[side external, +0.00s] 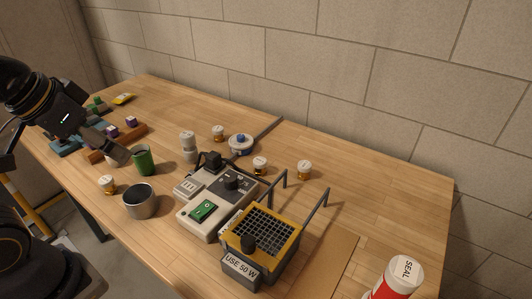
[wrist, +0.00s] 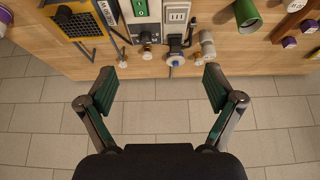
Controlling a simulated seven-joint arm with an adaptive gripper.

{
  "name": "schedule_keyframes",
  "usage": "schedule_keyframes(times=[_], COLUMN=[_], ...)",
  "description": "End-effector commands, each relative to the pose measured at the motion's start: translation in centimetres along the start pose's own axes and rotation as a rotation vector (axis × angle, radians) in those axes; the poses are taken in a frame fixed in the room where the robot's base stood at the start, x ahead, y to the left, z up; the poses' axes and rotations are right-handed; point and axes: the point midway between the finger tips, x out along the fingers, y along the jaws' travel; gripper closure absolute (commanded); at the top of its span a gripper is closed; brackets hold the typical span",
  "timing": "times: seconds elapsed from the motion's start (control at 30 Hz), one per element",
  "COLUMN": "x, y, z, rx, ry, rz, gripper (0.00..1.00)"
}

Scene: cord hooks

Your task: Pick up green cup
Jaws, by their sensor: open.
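The green cup (side external: 143,161) stands upright on the wooden table in the side external view, left of the grey-white control box. In the wrist view the green cup (wrist: 246,16) is at the top right, beyond the fingers and partly cut by the frame edge. My gripper (side external: 118,150) is just left of the cup in the side external view; I cannot tell its exact height or gap there. In the wrist view my gripper (wrist: 160,90) has its two fingers wide apart with nothing between them.
A metal cup (side external: 139,203) stands close in front of the green cup. A control box (side external: 210,216), a yellow-topped soldering unit (side external: 262,240) and cord hooks (side external: 283,181) are to the right. Several small white-capped jars are scattered about. A block wall (side external: 330,70) runs behind the table.

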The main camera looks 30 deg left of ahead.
Motion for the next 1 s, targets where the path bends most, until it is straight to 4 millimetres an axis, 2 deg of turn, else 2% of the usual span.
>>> schedule_keyframes(times=[0.27, 0.37, 0.47, 0.57, 0.67, 0.77, 0.9, 1.0], x=[0.0, 0.0, -0.5, -0.5, 0.3, 2.1, 6.5, 9.8], y=[0.0, -0.1, -0.6, -1.8, -3.8, -6.5, -11.7, -15.0], z=[0.0, -0.1, -1.4, -3.6, -6.2, -8.6, -11.0, -10.9], rx=[0.019, 0.136, 0.402, 0.776, 1.162, 1.537, 1.991, 2.121], ry=[0.0, 0.007, 0.043, 0.036, -0.04, -0.17, -0.393, -0.491], rz=[0.0, -0.004, -0.04, -0.111, -0.183, -0.214, -0.143, -0.047], gripper=[0.1, 0.1, 0.1, 0.1, 0.1, 0.1, 0.1, 0.1])
